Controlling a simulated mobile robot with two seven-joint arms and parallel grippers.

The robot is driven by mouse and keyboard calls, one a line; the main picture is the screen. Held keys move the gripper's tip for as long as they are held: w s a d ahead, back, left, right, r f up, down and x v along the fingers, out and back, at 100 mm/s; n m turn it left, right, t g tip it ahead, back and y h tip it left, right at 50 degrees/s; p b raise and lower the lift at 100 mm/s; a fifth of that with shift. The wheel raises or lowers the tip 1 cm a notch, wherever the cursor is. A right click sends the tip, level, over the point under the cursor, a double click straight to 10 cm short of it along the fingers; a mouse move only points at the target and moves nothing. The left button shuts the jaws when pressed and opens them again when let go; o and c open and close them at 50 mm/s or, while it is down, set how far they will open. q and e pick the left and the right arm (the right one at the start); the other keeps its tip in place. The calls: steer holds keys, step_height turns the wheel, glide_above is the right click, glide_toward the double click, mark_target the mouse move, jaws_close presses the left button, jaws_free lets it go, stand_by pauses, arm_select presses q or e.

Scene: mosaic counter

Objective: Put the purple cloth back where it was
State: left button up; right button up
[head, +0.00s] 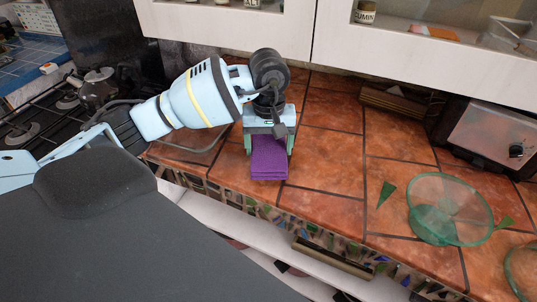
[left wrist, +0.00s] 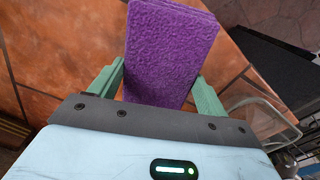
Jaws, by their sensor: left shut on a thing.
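The purple cloth (head: 268,160) is a folded, layered rectangle at the front part of the terracotta-tiled counter (head: 330,180). My left gripper (head: 269,147) comes down over it from behind and is shut on it. In the left wrist view the cloth (left wrist: 168,50) sits between the two green fingers (left wrist: 160,88), with its far part sticking out past them. I cannot tell whether the cloth touches the tiles. My right gripper is not in view.
A stove with a kettle (head: 98,88) is at the left. A toaster-like metal box (head: 488,135) stands at the back right. The tiles right of the cloth are clear.

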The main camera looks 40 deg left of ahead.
mark_target(269, 149)
arm_select(q)
steer(key=shift+s+f, duration=0.1)
steer(key=shift+f, duration=1.55)
steer(key=shift+f, duration=0.2)
steer(key=o, duration=1)
step_height(269, 149, up, 12)
steer(key=shift+r, duration=0.2)
